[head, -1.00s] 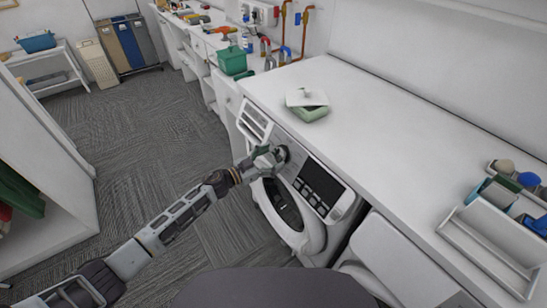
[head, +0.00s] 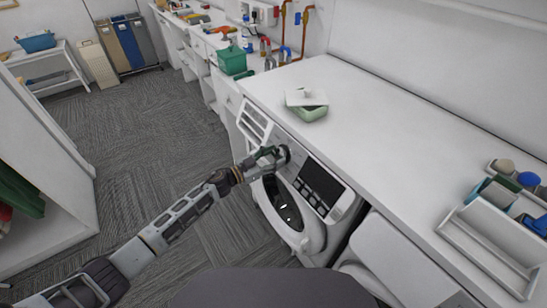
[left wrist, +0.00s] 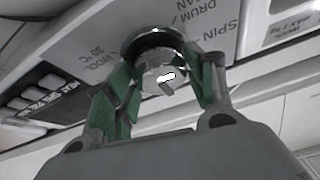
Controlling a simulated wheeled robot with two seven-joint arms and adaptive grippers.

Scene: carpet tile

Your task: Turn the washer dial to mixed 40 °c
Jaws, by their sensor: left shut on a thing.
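The washer (head: 297,225) stands under the white counter, its control panel on the front below the counter edge. Its round dial (head: 284,153) sits on the panel, left of the dark display (head: 320,184). My left gripper (head: 276,157) reaches it from the left and is shut on the dial. In the left wrist view, the green-padded fingers (left wrist: 163,85) hold the metallic dial (left wrist: 161,64) from both sides. Labels reading "WOOL 30 °C", "DRUM" and "SPIN" show around it. The dial's pointer is not clear, so its setting cannot be told. My right gripper is not in view.
The counter (head: 390,120) above holds a pale green dish with a white lid (head: 307,103) near the dial, and a white tray (head: 492,247) at right. The washer's round door (head: 291,212) is below the panel. Open carpet (head: 150,140) lies to the left.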

